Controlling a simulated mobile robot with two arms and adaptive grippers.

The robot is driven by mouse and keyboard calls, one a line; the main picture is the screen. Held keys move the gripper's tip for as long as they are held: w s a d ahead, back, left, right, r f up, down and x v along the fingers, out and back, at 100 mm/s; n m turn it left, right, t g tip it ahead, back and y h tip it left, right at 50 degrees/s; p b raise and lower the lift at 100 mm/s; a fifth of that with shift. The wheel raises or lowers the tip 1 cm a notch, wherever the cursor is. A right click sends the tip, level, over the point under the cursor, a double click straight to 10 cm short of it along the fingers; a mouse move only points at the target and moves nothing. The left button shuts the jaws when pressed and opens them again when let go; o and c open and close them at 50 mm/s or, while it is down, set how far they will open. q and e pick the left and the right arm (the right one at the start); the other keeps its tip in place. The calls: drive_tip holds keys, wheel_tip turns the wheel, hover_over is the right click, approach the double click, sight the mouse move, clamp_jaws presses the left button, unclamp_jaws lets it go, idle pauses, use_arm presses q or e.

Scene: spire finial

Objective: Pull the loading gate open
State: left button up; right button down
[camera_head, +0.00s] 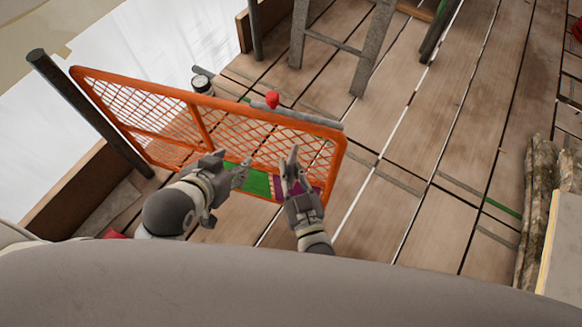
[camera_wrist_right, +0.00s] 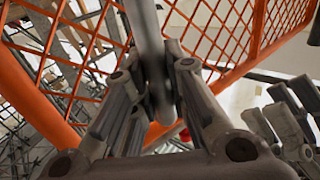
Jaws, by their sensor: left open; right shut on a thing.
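The loading gate (camera_head: 240,125) is an orange frame with mesh, running from a dark post (camera_head: 90,112) at the left to its free end at the right. It also fills the back of the right wrist view (camera_wrist_right: 215,35). My right gripper (camera_head: 290,165) is at the gate's near face, towards its right end. Its fingers are shut on a grey upright bar, the gate handle (camera_wrist_right: 146,35). My left gripper (camera_head: 241,172) is open and empty, beside the right one, close to the mesh. A grey bar with a red knob (camera_head: 272,99) lies along the top rail.
A green patch (camera_head: 257,181) shows behind the mesh. Rough logs (camera_head: 536,205) lie at the right.

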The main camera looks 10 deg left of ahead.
drive_tip(key=shift+d, duration=0.25)
drive_tip(key=c, duration=1.5)
unclamp_jaws()
drive_tip(key=shift+o, duration=0.4)
drive_tip(key=shift+a, duration=0.1)
drive_tip(key=v, duration=1.2)
